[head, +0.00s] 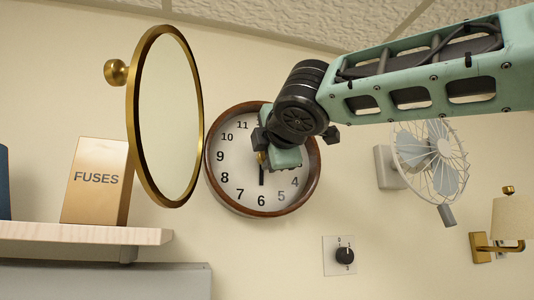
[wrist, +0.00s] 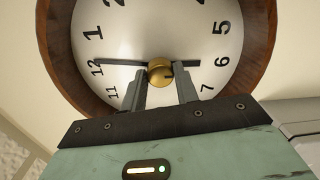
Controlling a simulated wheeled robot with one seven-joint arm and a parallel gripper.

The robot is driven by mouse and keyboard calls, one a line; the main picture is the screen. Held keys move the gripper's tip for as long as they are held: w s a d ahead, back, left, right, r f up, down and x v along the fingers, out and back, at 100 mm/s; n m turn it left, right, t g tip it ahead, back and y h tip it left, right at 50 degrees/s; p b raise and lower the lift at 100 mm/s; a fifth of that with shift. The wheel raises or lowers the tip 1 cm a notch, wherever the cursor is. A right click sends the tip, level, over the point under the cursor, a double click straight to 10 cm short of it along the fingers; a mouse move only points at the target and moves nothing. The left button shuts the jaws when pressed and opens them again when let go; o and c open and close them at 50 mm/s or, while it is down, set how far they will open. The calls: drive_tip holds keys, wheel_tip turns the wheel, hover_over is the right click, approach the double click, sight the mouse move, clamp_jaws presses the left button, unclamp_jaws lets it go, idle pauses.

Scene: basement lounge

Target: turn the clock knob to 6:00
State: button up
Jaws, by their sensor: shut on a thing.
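The round wall clock (head: 222,190) has a brown wooden rim and a white face. A brass knob (wrist: 160,71) sits at its centre. My gripper (wrist: 160,82) is shut on the knob, with one finger on each side. In the wrist view the clock appears turned on its side: one long thin hand points left to 12, and a shorter hand points right towards 6. In the head view my gripper (head: 264,158) and wrist cover the upper right of the face. There a dark hand points straight down towards 6, and the other hand is hidden.
A brass-framed round mirror (head: 165,115) stands out from the wall close to the clock's left. A caged fan (head: 430,160) is at the right, with a wall lamp (head: 512,218) beyond. A small dial (head: 345,255) is below. A FUSES box (head: 97,180) stands on a shelf (head: 80,234).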

drive_tip(key=o, duration=1)
drive_tip(key=shift+s, duration=0.1)
drive_tip(key=b+v, duration=0.6)
drive_tip(key=v, duration=1.1)
drive_tip(key=shift+s+a+f, duration=0.1)
drive_tip(key=shift+s, duration=0.05)
